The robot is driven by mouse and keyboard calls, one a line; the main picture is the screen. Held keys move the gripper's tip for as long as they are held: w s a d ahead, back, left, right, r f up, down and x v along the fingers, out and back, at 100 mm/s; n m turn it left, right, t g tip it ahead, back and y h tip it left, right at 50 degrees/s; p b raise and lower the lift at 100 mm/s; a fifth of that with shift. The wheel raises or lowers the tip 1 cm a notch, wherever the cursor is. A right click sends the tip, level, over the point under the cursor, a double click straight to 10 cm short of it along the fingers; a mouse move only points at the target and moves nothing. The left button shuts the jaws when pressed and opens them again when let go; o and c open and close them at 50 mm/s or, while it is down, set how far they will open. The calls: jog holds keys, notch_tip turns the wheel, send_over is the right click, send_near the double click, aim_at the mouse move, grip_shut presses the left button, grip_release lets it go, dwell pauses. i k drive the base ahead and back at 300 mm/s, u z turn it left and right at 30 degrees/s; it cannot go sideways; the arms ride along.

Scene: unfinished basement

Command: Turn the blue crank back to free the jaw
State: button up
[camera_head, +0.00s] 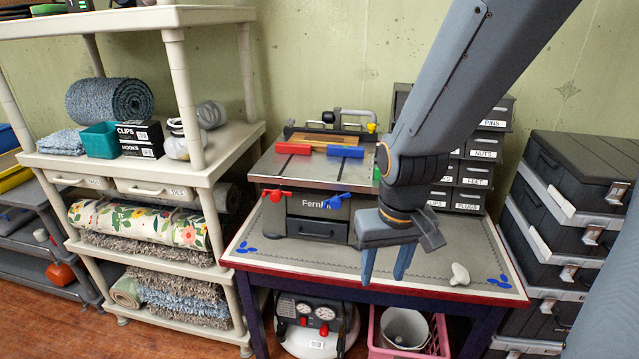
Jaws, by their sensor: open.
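A bench machine with a grey top (312,165) and a "Fern…" label stands on a table. The blue crank (335,201) is on its front, to the right of a red crank (277,195). On the top a red jaw block (293,148) and a blue jaw block (345,152) sit side by side. A wooden piece (310,137) lies behind them. My gripper (384,280) points down with its two blue fingers apart and empty. It is in front of the machine's right side, right of and lower in the picture than the blue crank. My arm hides the machine's right edge.
The table (265,251) has bare room in front of the machine. A pale lump (460,274) lies at its right front. Small labelled drawers (474,174) stand behind my arm. A beige shelf (215,168) is at left, stacked dark cases (570,190) at right.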

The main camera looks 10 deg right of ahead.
aim_at(334, 202)
jog(key=u, duration=1.25)
jog(key=k, duration=0.9)
jog(key=z, duration=1.2)
jog(key=i, duration=0.5)
jog(key=z, duration=0.05)
